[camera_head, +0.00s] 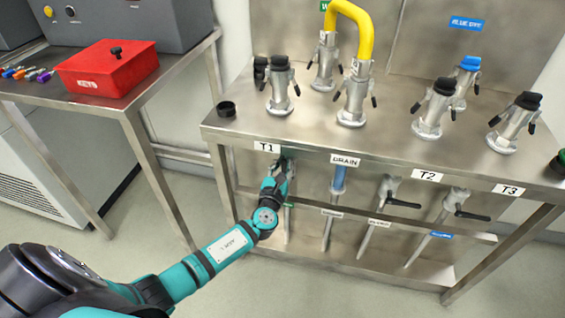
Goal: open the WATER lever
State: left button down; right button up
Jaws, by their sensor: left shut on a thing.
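My left arm comes in from the lower left. My left gripper (284,168) is under the bench's front edge, just below and right of the T1 label (266,147). It is shut on a lever at the top of the leftmost pipe (287,225). The gripper hides the lever, so its angle cannot be told. A small green tag (288,205) on this pipe is too small to read; its colour matches the partly cut-off green sign starting with W (324,5) above. My right gripper is not in view.
Two black-handled levers (402,203) (472,215) sit to the right, with the DRAIN pipe (338,180) between. The steel bench (390,150) carries several couplings and a yellow hose (356,25). A side table on the left holds a red box (107,72). The floor in front is clear.

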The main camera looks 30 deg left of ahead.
pick_arm(q)
jog(key=shift+s+d+f, duration=0.15)
jog(key=shift+f, duration=0.25)
jog(key=c, duration=1.7)
grip_release()
jog(key=o, duration=0.5)
jog(key=shift+r, duration=0.3)
jog(key=shift+c, duration=0.2)
jog(key=v, duration=1.2)
